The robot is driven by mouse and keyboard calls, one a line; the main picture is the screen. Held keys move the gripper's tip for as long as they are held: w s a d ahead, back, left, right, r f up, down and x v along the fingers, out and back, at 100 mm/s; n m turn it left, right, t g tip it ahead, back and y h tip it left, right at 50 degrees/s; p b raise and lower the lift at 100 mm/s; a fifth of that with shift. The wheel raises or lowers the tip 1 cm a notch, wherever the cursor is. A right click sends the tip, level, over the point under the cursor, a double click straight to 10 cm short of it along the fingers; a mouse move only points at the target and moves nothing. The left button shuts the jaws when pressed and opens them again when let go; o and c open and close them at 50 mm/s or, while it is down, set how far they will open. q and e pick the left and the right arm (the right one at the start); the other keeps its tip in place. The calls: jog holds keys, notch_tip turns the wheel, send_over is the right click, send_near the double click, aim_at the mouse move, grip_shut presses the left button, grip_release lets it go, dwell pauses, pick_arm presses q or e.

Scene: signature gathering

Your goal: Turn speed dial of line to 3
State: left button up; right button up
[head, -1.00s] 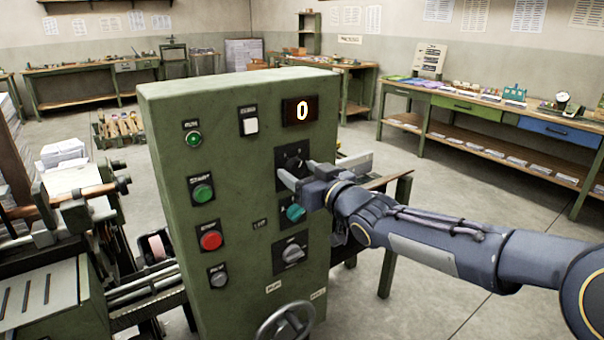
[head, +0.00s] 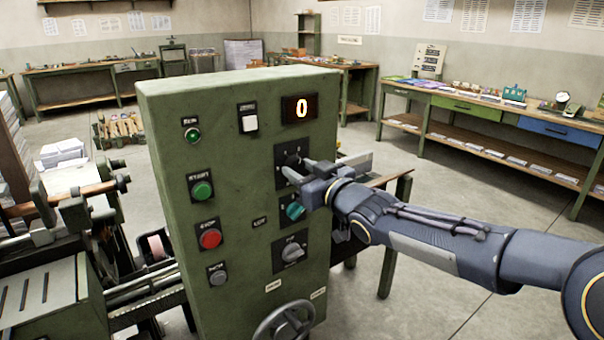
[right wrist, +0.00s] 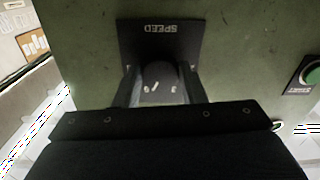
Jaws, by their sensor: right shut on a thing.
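The green control cabinet (head: 155,150) stands in the middle of the head view. Its speed dial sits on a black plate (head: 283,152) below a display (head: 300,109) that reads 0. In the right wrist view the plate (right wrist: 160,30) reads SPEED upside down, and the dark dial knob (right wrist: 158,72) is between the fingers. My right gripper (head: 297,170) is shut on the knob; it also shows in the right wrist view (right wrist: 160,88). The fingers hide much of the dial, so its setting cannot be told. My left gripper is not in view.
Close below the dial are a teal knob (head: 295,211) and a grey rotary knob (head: 292,252). Green START (head: 202,192) and red STOP (head: 210,239) buttons are on the left. A handwheel (head: 285,325) juts out at the bottom. Open floor lies to the right.

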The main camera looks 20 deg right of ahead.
jog(key=n+b, duration=0.1)
jog(key=n, duration=0.1)
jog(key=shift+f+n, duration=0.1)
jog(key=shift+n, duration=0.2)
jog(key=n+b, duration=0.1)
jog(key=n, duration=0.1)
jog(key=shift+n+b, duration=0.3)
jog(key=shift+b, duration=0.1)
jog(key=n+b, duration=0.1)
jog(key=n, duration=0.4)
jog(key=shift+d+n+b, duration=0.1)
jog(key=shift+n+b, duration=0.2)
jog(key=o, duration=1)
